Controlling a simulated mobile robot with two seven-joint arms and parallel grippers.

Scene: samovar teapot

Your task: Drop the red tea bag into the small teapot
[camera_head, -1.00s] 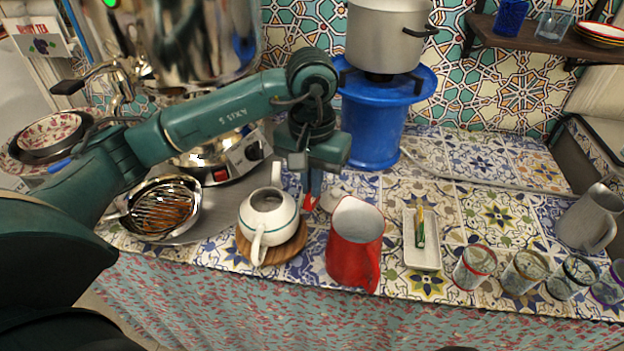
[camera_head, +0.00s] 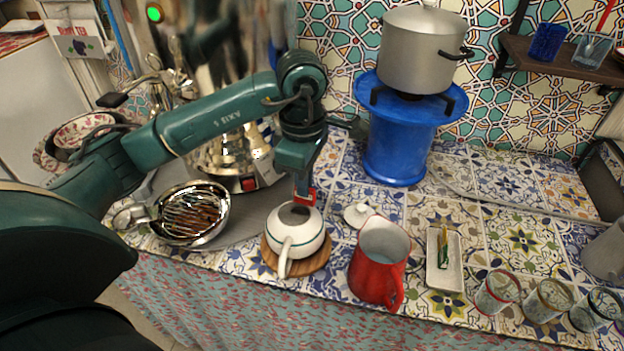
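The small teapot (camera_head: 309,243) is white with a thin dark line. My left gripper (camera_head: 304,194) points down over the back of the teapot's opening. It appears shut on the red tea bag (camera_head: 311,198), a small red piece at its fingertips, just above or at the rim; I cannot tell if it touches. The gripper hides the pot's far side. My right gripper is not in view.
A red pitcher (camera_head: 379,263) stands right of the teapot, then a white tray (camera_head: 444,272) and several glasses (camera_head: 497,293). A metal strainer bowl (camera_head: 191,216) sits left. A blue stand (camera_head: 397,150) with a grey pot (camera_head: 421,52) is behind.

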